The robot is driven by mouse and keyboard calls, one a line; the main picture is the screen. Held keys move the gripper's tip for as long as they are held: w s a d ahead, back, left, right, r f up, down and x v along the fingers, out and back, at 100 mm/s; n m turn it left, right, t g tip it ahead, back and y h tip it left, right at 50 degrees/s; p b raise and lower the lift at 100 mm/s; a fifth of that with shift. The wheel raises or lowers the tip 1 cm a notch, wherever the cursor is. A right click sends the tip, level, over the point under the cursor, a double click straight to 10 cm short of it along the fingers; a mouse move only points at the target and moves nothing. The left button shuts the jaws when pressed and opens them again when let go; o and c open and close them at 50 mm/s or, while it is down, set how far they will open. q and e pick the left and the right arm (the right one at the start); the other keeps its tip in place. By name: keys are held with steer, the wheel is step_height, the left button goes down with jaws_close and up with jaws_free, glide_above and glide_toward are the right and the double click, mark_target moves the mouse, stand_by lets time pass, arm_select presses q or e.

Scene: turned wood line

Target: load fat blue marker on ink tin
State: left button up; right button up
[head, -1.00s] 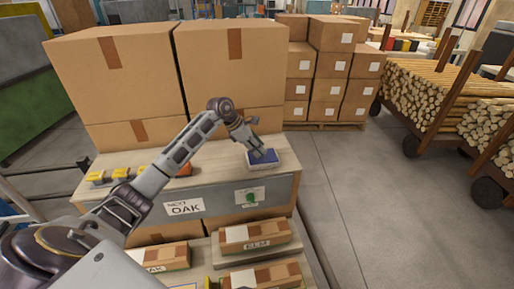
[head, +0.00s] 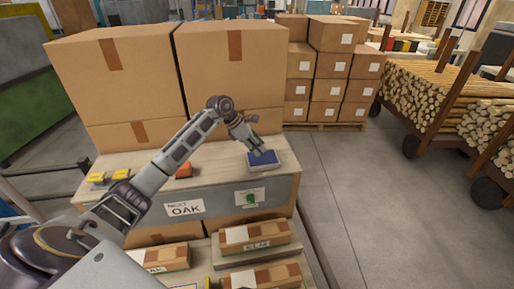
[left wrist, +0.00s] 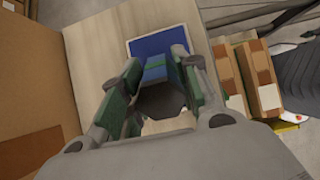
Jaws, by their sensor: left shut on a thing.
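The ink tin (head: 271,165) is a flat grey tin with a dark blue pad, on the wooden bench top near its right front corner. It also shows in the left wrist view (left wrist: 142,45), in front of my fingers. My left gripper (head: 259,151) is just above the tin, pointing down at it. In the left wrist view its green-padded fingers (left wrist: 157,75) are shut on a blue piece, the fat blue marker (left wrist: 155,67), which overlaps the pad in the picture. I cannot tell whether the marker touches the pad. My right gripper is not in view.
Yellow blocks (head: 97,178) and an orange-red object (head: 184,169) lie on the bench near my left arm. Large cardboard boxes (head: 231,65) stand behind. Wood packs, one by the ELM label (head: 258,245), sit below the front.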

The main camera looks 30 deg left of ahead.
arm_select(q)
steer(key=shift+r+p, duration=1.25)
steer(key=shift+r, duration=1.6)
steer(key=shift+m, duration=0.4)
